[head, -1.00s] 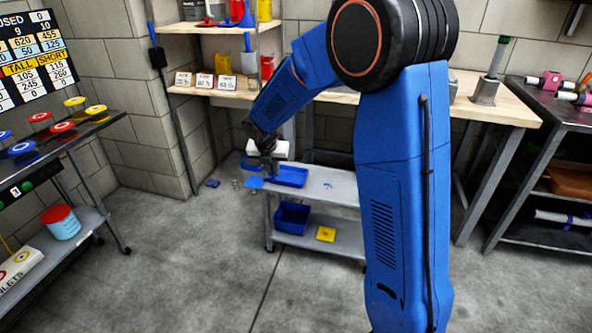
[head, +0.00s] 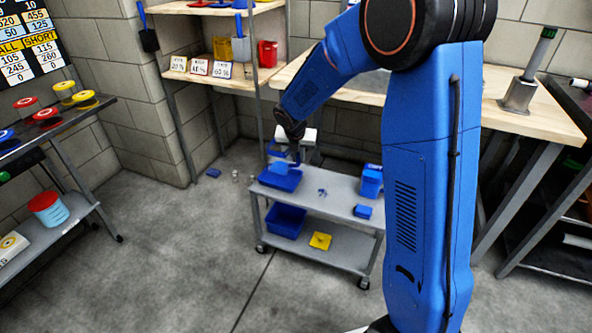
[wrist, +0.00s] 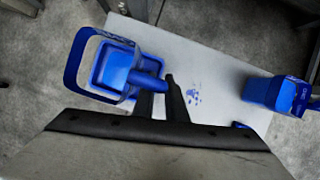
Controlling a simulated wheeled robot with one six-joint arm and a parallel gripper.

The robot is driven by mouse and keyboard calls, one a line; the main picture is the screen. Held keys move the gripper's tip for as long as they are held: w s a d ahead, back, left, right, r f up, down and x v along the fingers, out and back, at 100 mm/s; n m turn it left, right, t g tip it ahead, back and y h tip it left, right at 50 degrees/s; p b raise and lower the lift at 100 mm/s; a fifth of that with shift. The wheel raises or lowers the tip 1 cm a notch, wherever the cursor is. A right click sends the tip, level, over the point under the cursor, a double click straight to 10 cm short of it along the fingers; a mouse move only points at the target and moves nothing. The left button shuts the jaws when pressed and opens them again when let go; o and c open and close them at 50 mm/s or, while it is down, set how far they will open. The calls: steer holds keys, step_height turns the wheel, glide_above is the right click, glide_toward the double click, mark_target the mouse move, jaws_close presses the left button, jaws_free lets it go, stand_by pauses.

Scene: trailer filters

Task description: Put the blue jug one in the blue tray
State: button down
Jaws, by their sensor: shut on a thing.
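My gripper (wrist: 160,95) is shut on the handle of a blue jug (wrist: 122,62). In the head view the jug (head: 281,167) hangs at the blue tray (head: 268,181), which lies at the left end of the cart's top shelf. The jug covers much of the tray in the wrist view, and I cannot tell whether it touches the tray floor. A second blue container (wrist: 262,92) with white lettering stands at the right of the shelf; it also shows in the head view (head: 371,180).
The grey cart (head: 330,205) has a blue bin (head: 286,221) and a yellow item (head: 320,240) on its lower shelf. A small blue block (head: 363,211) lies on the top shelf. A wooden bench (head: 550,125) and shelving stand behind. Floor in front is clear.

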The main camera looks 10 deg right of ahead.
steer(key=shift+f, duration=3.05)
steer(key=c, duration=1.8)
jaws_free()
steer(key=shift+f, duration=0.1)
steer(key=v, duration=1.2)
